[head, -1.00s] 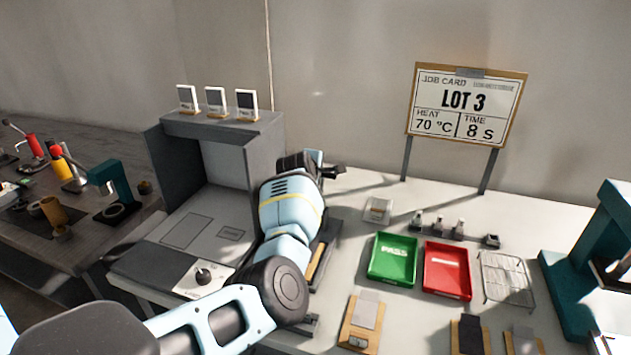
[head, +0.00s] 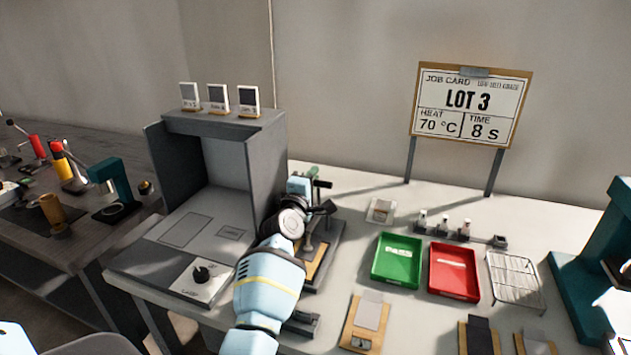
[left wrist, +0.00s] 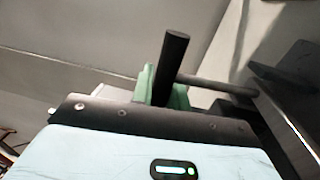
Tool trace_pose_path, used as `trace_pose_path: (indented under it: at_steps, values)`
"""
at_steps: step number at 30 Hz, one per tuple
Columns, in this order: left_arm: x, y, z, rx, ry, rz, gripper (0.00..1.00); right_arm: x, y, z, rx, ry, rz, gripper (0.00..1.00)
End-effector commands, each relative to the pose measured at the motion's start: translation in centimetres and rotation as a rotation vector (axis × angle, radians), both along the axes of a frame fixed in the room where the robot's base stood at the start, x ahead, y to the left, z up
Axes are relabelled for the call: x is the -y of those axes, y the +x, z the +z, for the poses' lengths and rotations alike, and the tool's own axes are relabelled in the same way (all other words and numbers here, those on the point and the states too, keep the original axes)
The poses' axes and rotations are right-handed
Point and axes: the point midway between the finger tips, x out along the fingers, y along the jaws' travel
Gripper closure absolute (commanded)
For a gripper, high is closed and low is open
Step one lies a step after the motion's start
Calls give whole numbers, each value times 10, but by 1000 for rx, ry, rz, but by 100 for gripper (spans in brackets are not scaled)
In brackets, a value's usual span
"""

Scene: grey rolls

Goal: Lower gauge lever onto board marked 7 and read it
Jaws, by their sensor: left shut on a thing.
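A dark lever bar (left wrist: 170,65) rises past the gripper body in the left wrist view. My left gripper (head: 322,208) is at the gauge, shut on the lever. A tan board (head: 320,264) lies at the gauge's foot, partly hidden by my arm. No 7 can be read on it, nor any gauge reading. My right gripper is not in view.
A grey open-fronted box (head: 215,160) with a knob panel stands left of the gauge. A green tray (head: 397,262), a red tray (head: 453,272) and a wire rack (head: 515,280) are to the right. More boards (head: 367,322) lie in front. The job card (head: 470,105) stands behind.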

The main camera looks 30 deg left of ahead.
Motion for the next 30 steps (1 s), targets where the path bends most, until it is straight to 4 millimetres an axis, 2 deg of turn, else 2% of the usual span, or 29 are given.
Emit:
trace_pose_path:
  at_steps: [15, 16, 20, 30]
  values:
    - [0, -2, 2, 19, 4, 2, 100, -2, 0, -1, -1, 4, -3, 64]
    - [0, -2, 2, 19, 4, 2, 80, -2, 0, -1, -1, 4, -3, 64]
    - [0, -2, 1, 18, 4, 1, 63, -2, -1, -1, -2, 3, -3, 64]
    - [1, -4, 0, 17, 3, 0, 62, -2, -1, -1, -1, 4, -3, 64]
